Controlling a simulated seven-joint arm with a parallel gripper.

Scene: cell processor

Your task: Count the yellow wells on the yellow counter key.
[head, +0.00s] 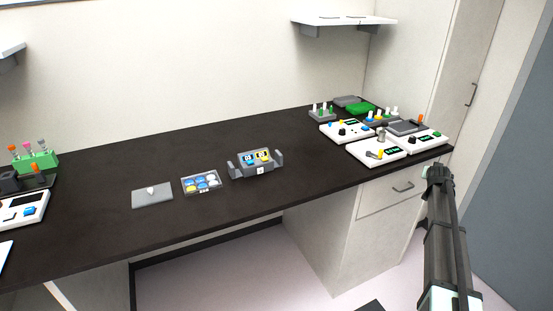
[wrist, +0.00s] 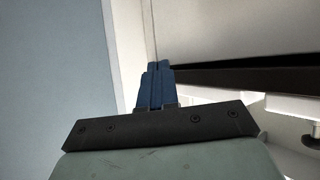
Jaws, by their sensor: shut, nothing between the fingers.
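A well plate (head: 201,183) with blue, yellow and white wells lies flat on the dark bench, left of centre in the head view. To its right stands a grey counter (head: 240,171) with a blue key (head: 249,160) and a yellow key (head: 263,156); their displays are too small to read. In the wrist view my gripper (wrist: 158,68) has its blue fingers together, with nothing between them. It points at the cabinet side, away from the plate and counter. In the head view my arm is at the right, beyond the bench's front edge, and the fingertips cannot be made out.
A grey pad with a white knob (head: 151,190) lies left of the plate. Several white instruments (head: 376,151) and a green block (head: 361,108) crowd the right end. A green tube rack (head: 36,161) stands far left. The bench (head: 130,235) is clear in front of the plate.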

